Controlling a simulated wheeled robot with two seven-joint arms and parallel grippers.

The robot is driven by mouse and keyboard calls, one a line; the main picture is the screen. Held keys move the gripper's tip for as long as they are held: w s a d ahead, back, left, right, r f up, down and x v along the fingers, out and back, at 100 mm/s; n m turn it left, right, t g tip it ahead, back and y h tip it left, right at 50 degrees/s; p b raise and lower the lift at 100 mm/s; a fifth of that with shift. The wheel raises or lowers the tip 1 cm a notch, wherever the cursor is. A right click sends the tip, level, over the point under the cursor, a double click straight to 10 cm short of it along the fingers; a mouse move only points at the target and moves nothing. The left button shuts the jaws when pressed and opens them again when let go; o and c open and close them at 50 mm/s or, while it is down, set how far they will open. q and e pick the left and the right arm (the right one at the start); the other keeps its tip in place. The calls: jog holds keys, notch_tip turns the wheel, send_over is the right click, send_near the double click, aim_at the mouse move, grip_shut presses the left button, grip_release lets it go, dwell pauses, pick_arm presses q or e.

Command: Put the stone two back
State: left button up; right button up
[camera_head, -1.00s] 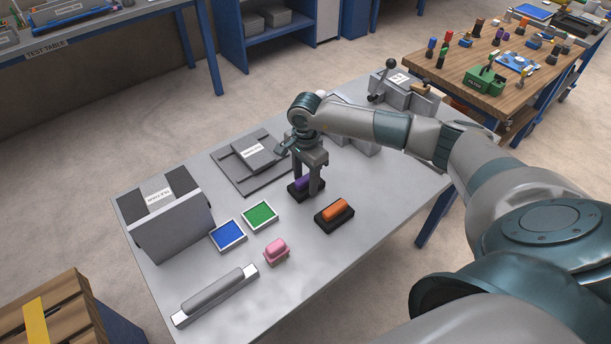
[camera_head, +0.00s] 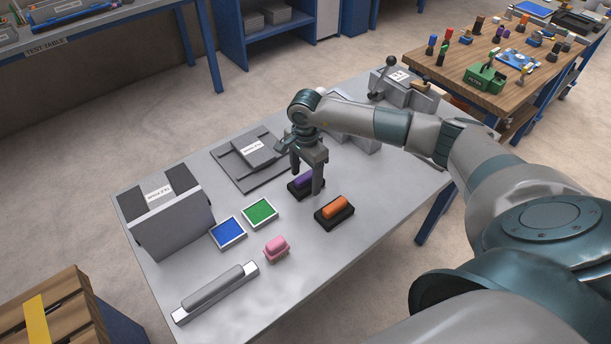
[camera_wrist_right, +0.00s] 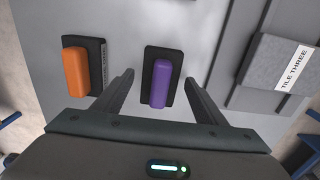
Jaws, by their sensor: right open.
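A purple stone (camera_head: 303,181) sits in a black holder (camera_head: 293,192) on the grey table. An orange stone (camera_head: 335,207) sits in a second black holder (camera_head: 334,222) to its right and nearer. In the right wrist view, the purple stone (camera_wrist_right: 162,84) and the orange stone (camera_wrist_right: 75,72) lie side by side in their holders. My right gripper (camera_head: 307,178) is open, pointing down over the purple stone, one finger on each side of it, apart from it. I cannot read which stone is two. My left gripper is not in view.
A pink block (camera_head: 277,249), a green tray (camera_head: 260,212) and a blue tray (camera_head: 228,232) are on the table. A grey box (camera_head: 172,222) stands at left, and a flat tile fixture (camera_head: 240,165) lies behind. The near right table is clear.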

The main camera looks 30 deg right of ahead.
aim_at(306, 175)
pick_arm(q)
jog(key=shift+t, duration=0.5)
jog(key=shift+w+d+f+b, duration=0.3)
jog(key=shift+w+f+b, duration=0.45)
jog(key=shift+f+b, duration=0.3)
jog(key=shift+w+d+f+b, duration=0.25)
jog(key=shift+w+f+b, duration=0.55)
jog(key=shift+b, duration=0.3)
pick_arm(e)
notch_tip(306, 175, up, 12)
